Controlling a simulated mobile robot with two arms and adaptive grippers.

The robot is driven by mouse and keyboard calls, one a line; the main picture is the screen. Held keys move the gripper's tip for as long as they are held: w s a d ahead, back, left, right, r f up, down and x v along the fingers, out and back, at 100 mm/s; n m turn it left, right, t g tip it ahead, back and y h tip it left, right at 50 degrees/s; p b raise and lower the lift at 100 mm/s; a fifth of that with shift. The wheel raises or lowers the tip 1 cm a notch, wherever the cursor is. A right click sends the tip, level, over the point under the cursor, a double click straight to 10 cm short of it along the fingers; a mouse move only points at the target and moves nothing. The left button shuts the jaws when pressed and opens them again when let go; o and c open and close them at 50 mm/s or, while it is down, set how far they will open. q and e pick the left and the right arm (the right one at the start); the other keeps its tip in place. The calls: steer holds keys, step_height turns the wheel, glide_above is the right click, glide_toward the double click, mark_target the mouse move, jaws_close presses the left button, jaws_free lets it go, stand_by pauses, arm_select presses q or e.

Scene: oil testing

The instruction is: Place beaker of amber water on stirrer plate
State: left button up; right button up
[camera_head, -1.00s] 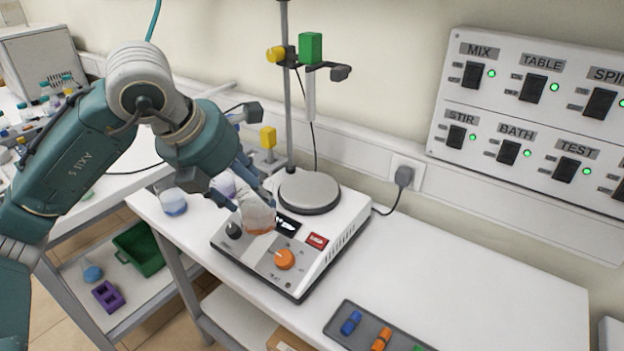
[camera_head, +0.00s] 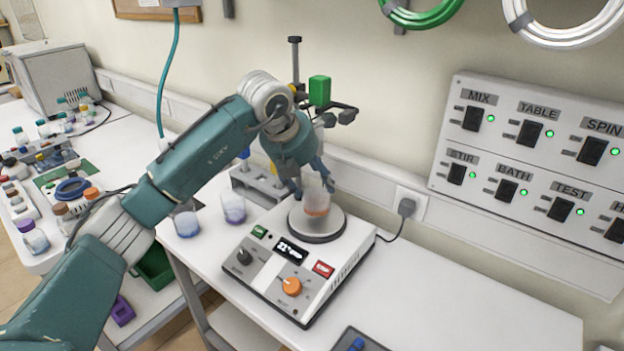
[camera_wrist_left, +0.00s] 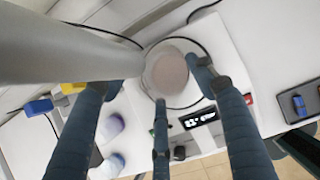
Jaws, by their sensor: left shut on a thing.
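The beaker of amber water (camera_head: 317,204) is clear, with a shallow amber layer at the bottom. My left gripper (camera_head: 308,190) is shut on it, directly over the round grey plate of the stirrer (camera_head: 318,232). The beaker looks upright; whether its base touches the plate I cannot tell. In the left wrist view the beaker (camera_wrist_left: 170,72) is seen from above between the fingers, over the plate. The stirrer's white body has a lit display (camera_head: 291,250) and an orange knob (camera_head: 291,286). My right gripper is not in view.
A stand with a green clamp (camera_head: 319,90) rises behind the plate. A switch panel (camera_head: 540,150) is on the wall. The bench to the right is mostly clear.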

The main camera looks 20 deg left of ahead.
arm_select(q)
steer(key=shift+w+d+f, duration=0.1)
steer(key=shift+d+f, duration=0.05)
steer(key=shift+f, duration=0.55)
steer(key=o, duration=1.9)
steer(key=shift+f, duration=0.15)
steer(key=shift+r, duration=0.2)
